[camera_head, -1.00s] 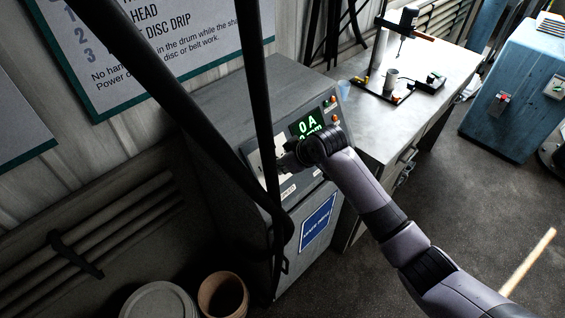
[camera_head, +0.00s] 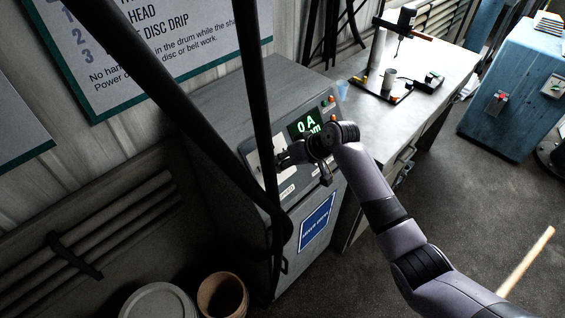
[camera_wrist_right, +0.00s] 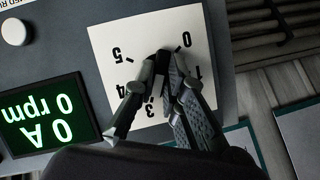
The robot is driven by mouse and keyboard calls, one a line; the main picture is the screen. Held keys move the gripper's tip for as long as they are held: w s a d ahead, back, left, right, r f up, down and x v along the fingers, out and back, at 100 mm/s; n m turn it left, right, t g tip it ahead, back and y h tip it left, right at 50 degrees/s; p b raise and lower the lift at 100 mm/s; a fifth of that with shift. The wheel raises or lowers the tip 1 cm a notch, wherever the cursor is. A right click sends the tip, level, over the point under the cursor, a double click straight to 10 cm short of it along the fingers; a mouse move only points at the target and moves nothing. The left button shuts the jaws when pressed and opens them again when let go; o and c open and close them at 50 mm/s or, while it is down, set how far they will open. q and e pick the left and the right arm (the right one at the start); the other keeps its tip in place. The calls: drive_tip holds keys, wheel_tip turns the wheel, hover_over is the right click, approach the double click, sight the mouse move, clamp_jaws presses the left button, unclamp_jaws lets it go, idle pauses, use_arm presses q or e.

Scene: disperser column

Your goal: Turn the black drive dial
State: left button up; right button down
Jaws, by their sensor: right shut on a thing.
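The black drive dial (camera_wrist_right: 163,57) sits on a white scale plate (camera_wrist_right: 113,40) with upside-down numbers around it in the right wrist view. My right gripper (camera_wrist_right: 165,68) is shut on the dial, and its fingers hide most of it. The 0 and 1 show to the right of the fingers, the 5 and 4 to the left, and the 3 below. In the head view my right gripper (camera_head: 282,158) is at the front panel of the grey cabinet (camera_head: 215,115). The green display (camera_wrist_right: 40,115) reads 0 A and 0 rpm. My left gripper is not in view.
A bench (camera_head: 435,95) with a small stand and a cup (camera_head: 389,77) is right of the cabinet. A blue cabinet (camera_head: 515,95) is at the far right. A brown bin (camera_head: 222,296) stands at the cabinet's foot. Dark bars (camera_head: 258,90) cross in front of the cabinet.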

drive_tip(key=shift+f, duration=0.1)
drive_tip(key=c, duration=1.6)
unclamp_jaws()
drive_tip(key=shift+c, duration=0.2)
drive_tip(key=v, duration=1.2)
